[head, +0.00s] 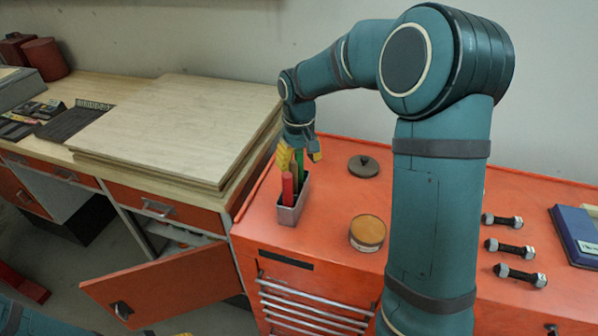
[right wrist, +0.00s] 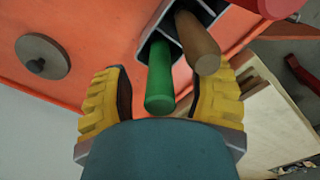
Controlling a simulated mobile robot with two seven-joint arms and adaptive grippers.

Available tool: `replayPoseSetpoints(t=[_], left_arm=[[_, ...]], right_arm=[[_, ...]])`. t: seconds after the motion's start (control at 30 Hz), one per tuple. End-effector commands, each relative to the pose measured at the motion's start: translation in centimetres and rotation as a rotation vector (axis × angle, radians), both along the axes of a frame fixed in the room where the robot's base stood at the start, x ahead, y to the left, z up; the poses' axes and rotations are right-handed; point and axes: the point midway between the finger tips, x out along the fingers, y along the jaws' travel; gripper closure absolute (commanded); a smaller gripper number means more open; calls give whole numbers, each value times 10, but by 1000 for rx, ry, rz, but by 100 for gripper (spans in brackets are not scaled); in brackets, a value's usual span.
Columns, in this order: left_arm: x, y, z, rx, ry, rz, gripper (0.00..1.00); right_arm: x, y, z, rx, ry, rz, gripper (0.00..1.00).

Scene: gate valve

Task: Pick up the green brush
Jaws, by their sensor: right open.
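The green brush (head: 300,158) stands in a small grey holder (head: 289,214) on the orange cabinet, its upper part between my right gripper's fingers in the head view. In the right wrist view, the green brush (right wrist: 160,78) has its round end between the two yellow fingers, with gaps on both sides. My right gripper (head: 300,155) is open around it; it also shows in the right wrist view (right wrist: 161,98). A brown brush (right wrist: 198,45) and a red brush (head: 287,188) share the holder. A yellow bit of my left gripper (head: 183,334) shows at the bottom edge.
A round brown tin (head: 367,233) and a dark disc with a knob (head: 363,166) sit on the cabinet top (head: 333,205). Several dumbbell-shaped parts (head: 510,247) lie at right. Stacked wooden boards (head: 180,125) stand close left of the holder. An orange door (head: 165,285) hangs open below.

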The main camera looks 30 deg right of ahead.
Motion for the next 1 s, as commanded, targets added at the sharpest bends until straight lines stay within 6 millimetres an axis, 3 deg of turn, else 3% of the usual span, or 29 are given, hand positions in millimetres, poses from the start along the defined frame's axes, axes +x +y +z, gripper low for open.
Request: replayPoseSetpoints(t=[0.33,0.5,1.0], left_arm=[[-1,0,-1,0,1,-1,52],[-1,0,-1,0,1,-1,52],[0,0,1,0,1,0,52]], right_arm=[[0,0,-7,0,1,-1,43],[0,0,-7,0,1,-1,100],[0,0,0,0,-2,-1,100]])
